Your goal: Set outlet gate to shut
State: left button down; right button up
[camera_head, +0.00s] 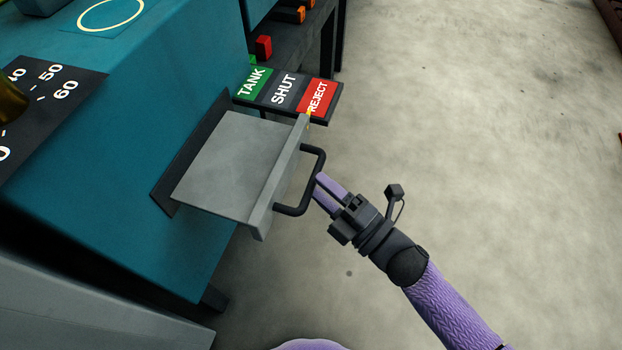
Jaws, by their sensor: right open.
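The outlet gate (232,160) is a grey plate that sticks out of a slot in the side of the teal machine. A black handle (322,168) is fixed to its front edge. The label strip (284,93) above it reads TANK in green, SHUT in dark grey and REJECT in red. A small yellow pointer (309,117) on the gate's edge stands by REJECT. My right gripper (322,192) is open, its purple fingers at the outer side of the handle. I cannot tell whether they touch it. My left gripper is not in view.
The teal machine (150,130) fills the left side, with a dark dial plate (62,105) and a brass-coloured knob (12,100). Red and orange blocks (263,47) sit on a dark shelf at the top. The concrete floor (480,130) to the right is clear.

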jog(key=shift+x, duration=1.3)
grip_shut()
